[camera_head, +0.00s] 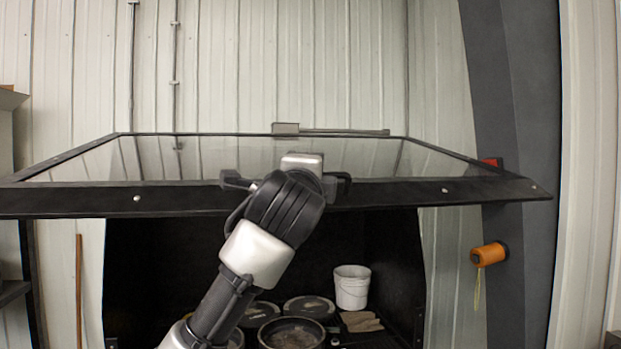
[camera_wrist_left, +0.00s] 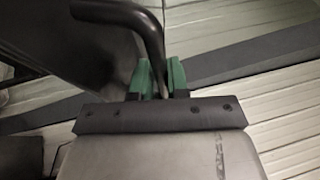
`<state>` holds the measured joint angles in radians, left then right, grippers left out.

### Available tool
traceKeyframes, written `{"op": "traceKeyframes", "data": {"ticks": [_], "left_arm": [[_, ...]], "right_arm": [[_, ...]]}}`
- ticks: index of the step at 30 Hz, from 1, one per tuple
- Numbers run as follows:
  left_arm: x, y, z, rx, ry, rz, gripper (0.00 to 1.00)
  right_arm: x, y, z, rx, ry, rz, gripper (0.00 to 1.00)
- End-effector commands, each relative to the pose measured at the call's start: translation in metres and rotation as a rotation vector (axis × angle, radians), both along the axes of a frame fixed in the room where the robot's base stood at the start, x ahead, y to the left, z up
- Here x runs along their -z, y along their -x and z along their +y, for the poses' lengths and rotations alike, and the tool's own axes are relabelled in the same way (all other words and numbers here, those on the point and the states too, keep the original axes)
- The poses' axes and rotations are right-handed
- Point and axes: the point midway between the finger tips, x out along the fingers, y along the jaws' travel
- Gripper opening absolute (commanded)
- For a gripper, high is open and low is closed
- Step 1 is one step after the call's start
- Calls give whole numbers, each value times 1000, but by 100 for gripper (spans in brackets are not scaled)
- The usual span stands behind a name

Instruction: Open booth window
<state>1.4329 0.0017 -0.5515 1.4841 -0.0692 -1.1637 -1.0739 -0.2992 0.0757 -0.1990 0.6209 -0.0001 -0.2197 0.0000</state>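The booth window (camera_head: 455,191) is a glass pane in a black frame. It is swung up, close to level, above the dark booth opening. My left arm reaches up from the bottom to the middle of the frame's front edge. My left gripper is mostly hidden behind its own wrist in the head view. In the left wrist view, the green fingertips (camera_wrist_left: 160,78) are closed on the bent black window handle (camera_wrist_left: 150,32), which passes between them. Part of the handle (camera_head: 343,186) shows right of my wrist in the head view. My right gripper is not in view.
Inside the booth (camera_head: 385,250) stand a white bucket (camera_head: 352,288), several round pans or lids (camera_head: 292,334) and folded cloth or gloves (camera_head: 361,321). An orange spool (camera_head: 489,254) hangs on the dark post (camera_head: 517,150) at right. Ribbed wall panels stand behind.

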Motion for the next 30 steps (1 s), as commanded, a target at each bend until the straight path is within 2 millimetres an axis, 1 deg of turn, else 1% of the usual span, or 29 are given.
{"op": "traceKeyframes", "data": {"ticks": [9, 13, 17, 21, 24, 27, 30], "left_arm": [[1, 0, 0, -1, -1, 1, 22], [4, 7, 1, 0, -1, -2, 22], [10, 27, 3, 1, -1, -5, 22], [16, 56, 6, 1, 0, -7, 22], [18, 76, 8, 1, 0, -7, 22], [19, 91, 10, 0, 0, -5, 22], [19, 101, 11, -1, 0, -4, 22]], "right_arm": [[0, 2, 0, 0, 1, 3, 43], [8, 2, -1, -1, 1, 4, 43], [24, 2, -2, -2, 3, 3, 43], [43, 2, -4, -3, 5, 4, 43], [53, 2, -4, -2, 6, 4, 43], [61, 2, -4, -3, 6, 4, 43], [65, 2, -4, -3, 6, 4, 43]]}}
